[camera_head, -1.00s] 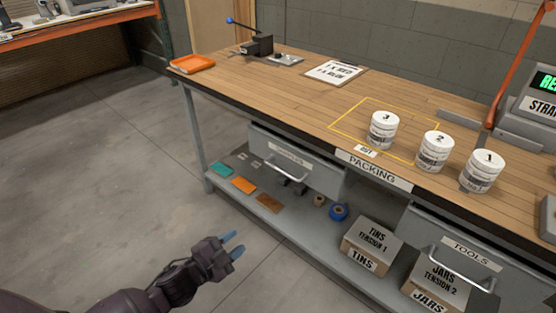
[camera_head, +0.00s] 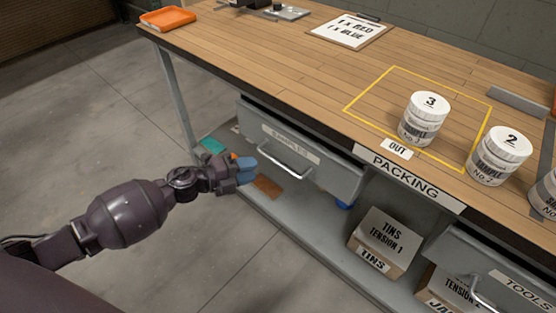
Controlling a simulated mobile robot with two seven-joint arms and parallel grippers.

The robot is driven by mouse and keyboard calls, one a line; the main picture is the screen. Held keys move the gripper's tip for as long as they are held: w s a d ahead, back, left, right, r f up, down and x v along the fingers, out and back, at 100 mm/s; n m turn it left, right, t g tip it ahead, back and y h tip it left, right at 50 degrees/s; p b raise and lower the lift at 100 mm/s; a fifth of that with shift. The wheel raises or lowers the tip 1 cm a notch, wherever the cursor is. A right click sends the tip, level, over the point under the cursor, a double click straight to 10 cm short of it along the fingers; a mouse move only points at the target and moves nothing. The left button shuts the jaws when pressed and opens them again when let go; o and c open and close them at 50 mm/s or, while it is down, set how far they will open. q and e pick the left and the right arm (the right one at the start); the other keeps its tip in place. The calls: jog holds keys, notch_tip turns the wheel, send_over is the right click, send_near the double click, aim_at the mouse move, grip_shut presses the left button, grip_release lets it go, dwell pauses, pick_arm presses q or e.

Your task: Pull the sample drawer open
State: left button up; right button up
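The grey sample drawer (camera_head: 318,164), labelled SAMPLES, hangs under the left part of the wooden bench. It looks shut. Its metal bar handle (camera_head: 285,160) is on the front face. My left gripper (camera_head: 246,170), with blue fingertips, is just left of the handle in the picture, apart from it as far as I can see. The fingers are small and seen nearly end-on, so their gap is not clear. My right gripper is not in view.
White sample tubs (camera_head: 424,119) stand on the bench top (camera_head: 330,85), one inside a yellow outline. A TINS box (camera_head: 385,243) sits on the lower shelf. A TOOLS drawer (camera_head: 490,265) is at right. An orange tray (camera_head: 168,19) is at the far left corner. Open floor lies left.

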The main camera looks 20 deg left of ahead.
aim_at(278, 162)
pick_arm(q)
jog(key=b+x, duration=0.1)
jog(key=x, duration=0.7)
jog(key=shift+w+d+f, duration=0.2)
jog(key=shift+w, duration=0.15)
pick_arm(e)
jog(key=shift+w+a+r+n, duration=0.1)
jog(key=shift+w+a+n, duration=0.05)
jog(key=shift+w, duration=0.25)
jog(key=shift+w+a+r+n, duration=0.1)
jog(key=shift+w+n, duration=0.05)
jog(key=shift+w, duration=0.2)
pick_arm(q)
jog(key=shift+c, duration=0.5)
jog(key=c, duration=0.5)
grip_shut()
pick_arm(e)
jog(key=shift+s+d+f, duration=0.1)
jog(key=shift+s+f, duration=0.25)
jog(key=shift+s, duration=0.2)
